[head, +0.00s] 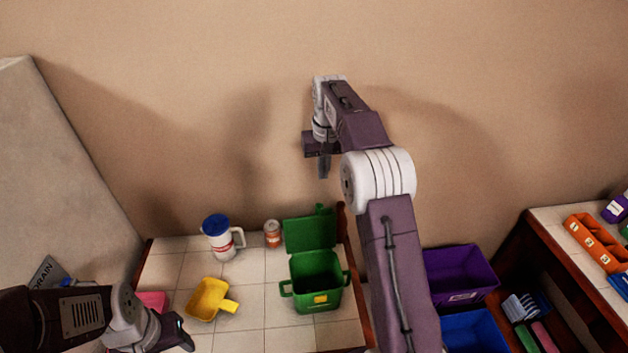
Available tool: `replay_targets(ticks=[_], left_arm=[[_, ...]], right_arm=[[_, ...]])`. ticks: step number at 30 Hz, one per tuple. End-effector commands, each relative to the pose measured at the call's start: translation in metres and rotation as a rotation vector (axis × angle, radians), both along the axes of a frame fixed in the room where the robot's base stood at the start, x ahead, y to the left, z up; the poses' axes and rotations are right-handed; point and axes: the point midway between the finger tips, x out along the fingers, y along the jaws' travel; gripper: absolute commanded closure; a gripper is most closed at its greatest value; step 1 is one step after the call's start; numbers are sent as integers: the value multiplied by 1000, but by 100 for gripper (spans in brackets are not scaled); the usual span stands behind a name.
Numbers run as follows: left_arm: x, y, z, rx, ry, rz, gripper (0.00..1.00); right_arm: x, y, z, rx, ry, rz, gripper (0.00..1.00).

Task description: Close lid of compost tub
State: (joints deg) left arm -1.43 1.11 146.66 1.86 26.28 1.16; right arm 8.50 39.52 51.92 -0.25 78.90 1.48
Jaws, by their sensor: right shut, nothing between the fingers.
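The green compost tub (317,285) stands on the white tiled counter with a yellow label on its front and a handle on each side. Its green lid (310,233) is raised upright at the back edge, so the tub is open. My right gripper (324,172) is shut and empty, pointing down in the air above and behind the lid, not touching it. My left gripper (185,340) is low at the lower left, near the counter's front; its fingers show only partly, and I cannot tell whether they are open.
On the tiled counter (255,343) are a yellow scoop (209,298), a white jug with a blue lid (222,240), a small orange can (272,233) and a pink item (153,301). Purple (462,274) and blue (474,333) bins stand right of the counter. The wall is behind.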

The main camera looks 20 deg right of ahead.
Motion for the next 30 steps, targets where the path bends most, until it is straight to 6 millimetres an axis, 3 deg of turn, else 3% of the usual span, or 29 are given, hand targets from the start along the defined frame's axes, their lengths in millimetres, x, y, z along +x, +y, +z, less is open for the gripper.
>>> replay_targets(ticks=[3,10,14,25,30], left_arm=[[0,0,12,0,0,0,45],[0,0,10,0,0,0,45],[0,0,10,0,0,0,45],[0,0,28,0,0,0,45],[0,0,34,0,0,0,45]], right_arm=[[-1,-4,7,2,8,-7,100],[0,-4,2,2,9,-9,100],[2,-5,-17,2,12,-8,100],[13,-6,-93,2,12,-8,100],[-10,-2,-85,2,8,-8,100]])
